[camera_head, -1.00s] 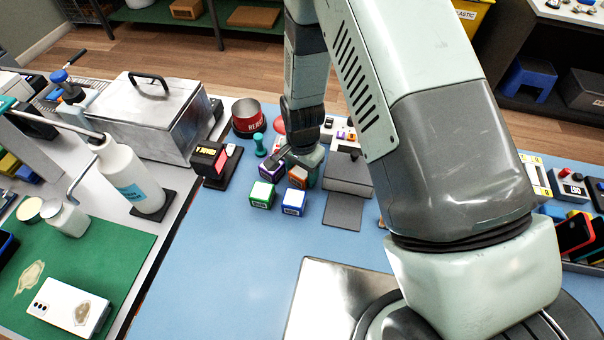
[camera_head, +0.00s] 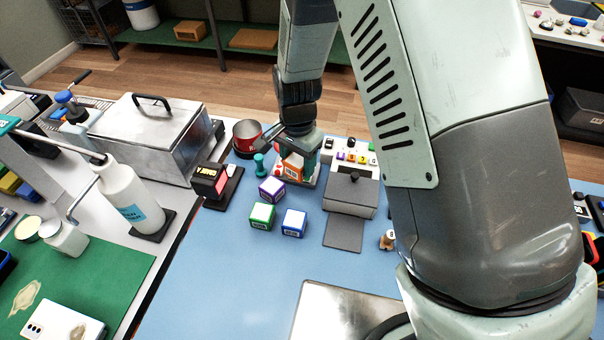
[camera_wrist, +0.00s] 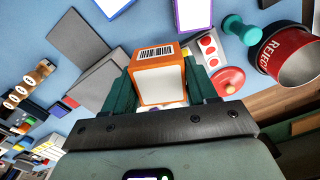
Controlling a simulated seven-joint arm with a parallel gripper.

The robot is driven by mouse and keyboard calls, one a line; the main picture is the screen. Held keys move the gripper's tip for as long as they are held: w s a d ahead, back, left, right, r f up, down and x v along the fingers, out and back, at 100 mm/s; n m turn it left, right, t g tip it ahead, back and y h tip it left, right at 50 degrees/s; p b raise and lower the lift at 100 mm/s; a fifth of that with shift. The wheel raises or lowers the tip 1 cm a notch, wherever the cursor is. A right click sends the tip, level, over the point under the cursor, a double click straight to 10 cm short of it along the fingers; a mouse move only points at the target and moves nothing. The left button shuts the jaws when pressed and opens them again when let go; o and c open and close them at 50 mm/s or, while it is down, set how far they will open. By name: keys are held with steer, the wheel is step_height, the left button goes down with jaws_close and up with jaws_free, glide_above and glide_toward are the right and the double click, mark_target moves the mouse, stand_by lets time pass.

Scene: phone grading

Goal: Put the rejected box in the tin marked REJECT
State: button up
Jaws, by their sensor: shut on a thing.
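My gripper (camera_head: 307,165) is shut on an orange box (camera_head: 293,167) with a white top and a barcode on its side. In the wrist view the orange box (camera_wrist: 157,77) sits between the teal fingers. The box appears lifted above the blue table. The red tin (camera_head: 247,134) stands to the left of my gripper in the head view. In the wrist view the tin (camera_wrist: 287,56) shows the word REJECT and is open and empty as far as its inside shows. The purple box (camera_head: 272,189), green box (camera_head: 262,215) and blue box (camera_head: 294,222) stand on the table.
A teal stamp (camera_head: 260,165) stands between the tin and the boxes. A red round knob (camera_wrist: 228,80) lies near the tin in the wrist view. A grey case (camera_head: 351,194) is right of the boxes. A black stand (camera_head: 222,186) is at left.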

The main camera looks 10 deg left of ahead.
steer(key=w+a+f, duration=0.1)
steer(key=w+a, duration=1.2)
steer(key=a, duration=0.5)
steer(key=shift+w+a, duration=0.15)
steer(key=shift+a, duration=0.1)
stand_by(1.0)
steer(key=o, duration=1.2)
steer(key=shift+c, duration=0.2)
steer(key=shift+f, duration=0.1)
